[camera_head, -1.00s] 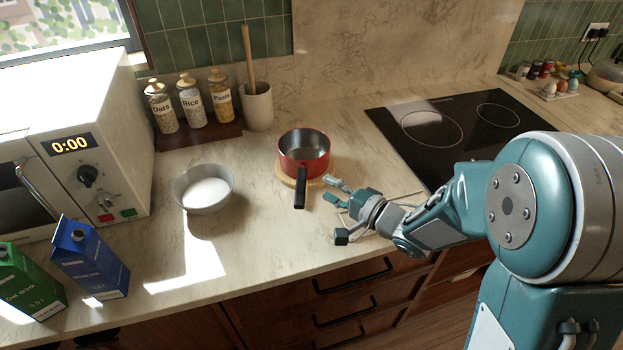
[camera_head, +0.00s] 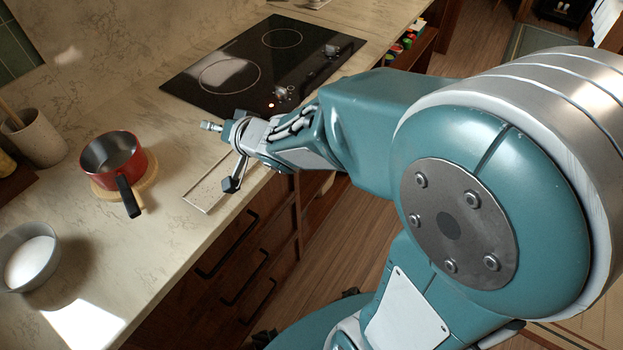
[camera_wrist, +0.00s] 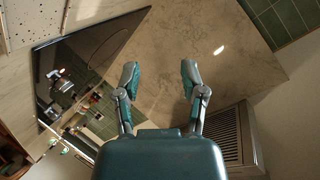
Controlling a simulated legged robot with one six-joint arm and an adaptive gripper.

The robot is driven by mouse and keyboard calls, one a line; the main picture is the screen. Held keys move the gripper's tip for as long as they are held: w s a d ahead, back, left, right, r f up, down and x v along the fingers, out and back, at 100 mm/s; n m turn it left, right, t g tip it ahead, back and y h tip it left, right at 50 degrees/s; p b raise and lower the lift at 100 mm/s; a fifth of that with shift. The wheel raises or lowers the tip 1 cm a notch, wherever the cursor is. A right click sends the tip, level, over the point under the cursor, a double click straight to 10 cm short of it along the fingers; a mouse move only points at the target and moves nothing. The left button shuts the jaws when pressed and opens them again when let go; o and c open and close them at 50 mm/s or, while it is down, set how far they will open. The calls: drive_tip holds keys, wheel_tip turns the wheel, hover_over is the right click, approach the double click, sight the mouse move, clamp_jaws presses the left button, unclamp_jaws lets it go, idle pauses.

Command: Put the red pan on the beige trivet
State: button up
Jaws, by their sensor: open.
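The red pan (camera_head: 112,152) stands upright on the round beige trivet (camera_head: 150,186) in the head view. Its black handle (camera_head: 128,198) points toward the counter's front edge and reaches past the trivet. The trivet's rim shows around the pan's base. My gripper (camera_head: 222,153) is to the right of the pan, clear of the handle, near the front of the cooktop. The wrist view shows its two fingers spread apart with nothing between them (camera_wrist: 159,75). The pan and trivet are not seen in the wrist view.
A black cooktop (camera_head: 215,82) lies behind my gripper. A flat pale speckled board (camera_head: 205,188) lies at the counter's front edge. A white-filled bowl (camera_head: 28,258) and a utensil crock (camera_head: 38,138) are at the left. Drawers with dark handles are below the counter.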

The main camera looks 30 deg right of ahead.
drive_tip(key=s+d+r+g+h, duration=0.2)
drive_tip(key=s+d+r+h, duration=0.2)
drive_tip(key=s+d+h, duration=0.4)
drive_tip(key=s+d+n+g+y, duration=0.1)
drive_tip(key=s+n+g, duration=0.3)
drive_tip(key=s, duration=1)
drive_tip(key=shift+s+d+f+g+y, duration=0.15)
drive_tip(key=shift+s+d+g+y, duration=0.05)
drive_tip(key=shift+g+y, duration=0.35)
